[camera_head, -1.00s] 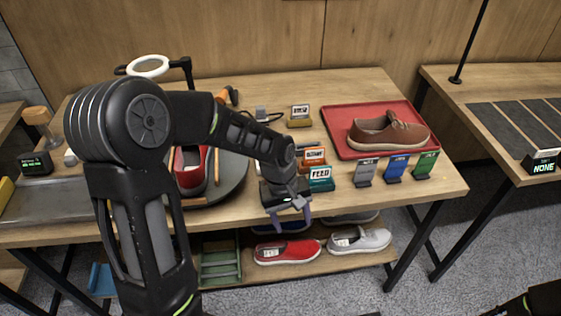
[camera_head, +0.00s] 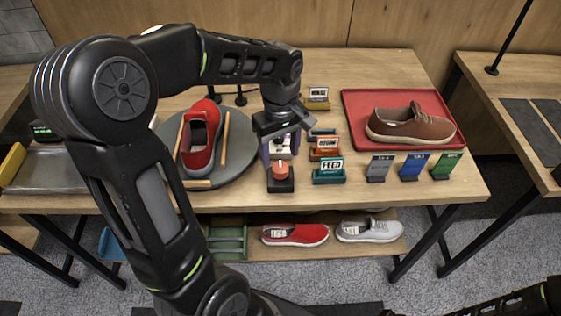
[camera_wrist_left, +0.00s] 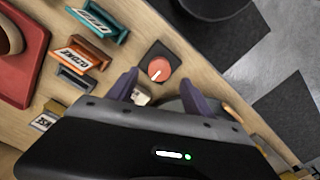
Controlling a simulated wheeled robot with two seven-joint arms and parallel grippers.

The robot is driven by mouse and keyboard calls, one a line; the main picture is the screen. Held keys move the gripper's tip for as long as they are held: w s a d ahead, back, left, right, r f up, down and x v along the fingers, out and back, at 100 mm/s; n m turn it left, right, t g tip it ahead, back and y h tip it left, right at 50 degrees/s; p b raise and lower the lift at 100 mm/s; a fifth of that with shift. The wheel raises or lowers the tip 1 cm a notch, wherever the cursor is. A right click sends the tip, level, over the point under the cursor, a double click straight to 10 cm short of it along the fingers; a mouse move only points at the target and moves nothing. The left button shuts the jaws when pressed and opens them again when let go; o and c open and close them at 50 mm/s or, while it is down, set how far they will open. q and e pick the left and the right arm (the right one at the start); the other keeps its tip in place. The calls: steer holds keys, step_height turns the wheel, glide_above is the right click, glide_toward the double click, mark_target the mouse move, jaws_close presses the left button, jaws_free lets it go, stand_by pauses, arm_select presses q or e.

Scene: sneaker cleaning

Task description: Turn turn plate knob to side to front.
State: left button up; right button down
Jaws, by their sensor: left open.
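The turn plate knob (camera_head: 281,169) is a red-orange round knob on a black base near the table's front edge. In the left wrist view the knob (camera_wrist_left: 159,69) shows a white pointer line and lies just beyond my fingertips. My left gripper (camera_head: 279,150) is open, with its purple fingers pointing down just behind the knob, apart from it. It also shows in the left wrist view (camera_wrist_left: 164,92), with nothing between the fingers. The grey turn plate (camera_head: 238,146) stands left of the knob and bears a red sneaker (camera_head: 199,139) between wooden sticks. My right gripper is not seen.
The FEED holder (camera_head: 329,172), an orange holder (camera_head: 325,150) and several coloured tags stand right of the knob. A red tray (camera_head: 355,103) with a brown shoe (camera_head: 412,127) is at the back right. A red shoe (camera_head: 296,235) and a white shoe (camera_head: 368,231) lie on the lower shelf.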

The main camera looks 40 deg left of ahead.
mark_target(280, 167)
arm_select(q)
steer(key=shift+f, duration=2.4)
steer(key=shift+c, duration=0.2)
jaws_close()
